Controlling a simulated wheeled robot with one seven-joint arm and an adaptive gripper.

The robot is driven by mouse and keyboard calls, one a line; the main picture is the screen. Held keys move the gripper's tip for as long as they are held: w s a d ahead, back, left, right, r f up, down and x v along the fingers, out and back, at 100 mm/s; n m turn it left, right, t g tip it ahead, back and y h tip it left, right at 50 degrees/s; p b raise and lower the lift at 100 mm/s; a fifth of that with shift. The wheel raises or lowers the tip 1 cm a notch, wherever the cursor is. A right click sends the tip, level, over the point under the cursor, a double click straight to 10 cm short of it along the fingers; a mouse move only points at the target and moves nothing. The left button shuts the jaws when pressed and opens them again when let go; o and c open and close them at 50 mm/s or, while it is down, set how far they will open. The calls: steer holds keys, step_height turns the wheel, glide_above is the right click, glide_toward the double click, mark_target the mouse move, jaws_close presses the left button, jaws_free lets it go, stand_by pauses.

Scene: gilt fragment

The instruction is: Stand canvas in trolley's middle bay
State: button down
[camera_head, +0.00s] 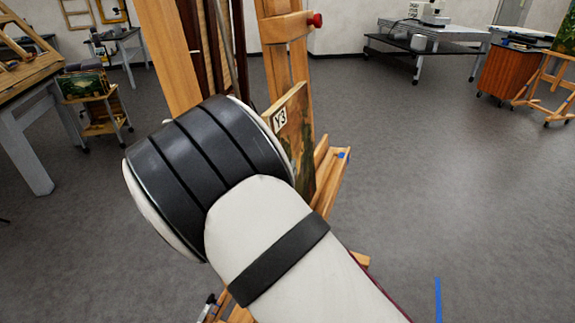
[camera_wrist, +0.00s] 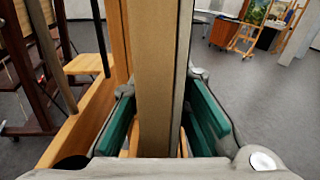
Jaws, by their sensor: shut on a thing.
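The canvas (camera_head: 299,122) shows in the head view as a painted panel with a "Y3" label, beside the easel's upright and partly hidden by my arm. In the wrist view its wooden edge (camera_wrist: 155,80) stands upright between the teal pads of my gripper (camera_wrist: 160,125), which is shut on it. The head view hides my gripper behind my arm. A small wooden trolley (camera_head: 103,128) on casters stands at the far left with framed pictures in it. Its separate bays cannot be told apart from here.
The wooden easel (camera_head: 285,30), with a red knob (camera_head: 316,20), stands right at my arm. A work table (camera_head: 22,100) is left of the trolley. An orange cabinet (camera_head: 497,70) and another easel (camera_head: 548,85) stand at the right. Open grey floor (camera_head: 450,180) lies between.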

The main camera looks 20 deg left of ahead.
steer(key=s+a+f+p, duration=0.2)
steer(key=s+a, duration=0.1)
steer(key=s, duration=0.6)
steer(key=shift+s+f+p, duration=0.3)
steer(key=shift+f+p, duration=0.05)
steer(key=shift+f, duration=0.05)
stand_by(0.8)
steer(key=c, duration=1.4)
jaws_free()
steer(key=shift+c, duration=0.2)
steer(key=shift+s+f, duration=0.1)
steer(key=s, duration=1.2)
steer(key=shift+a, duration=0.4)
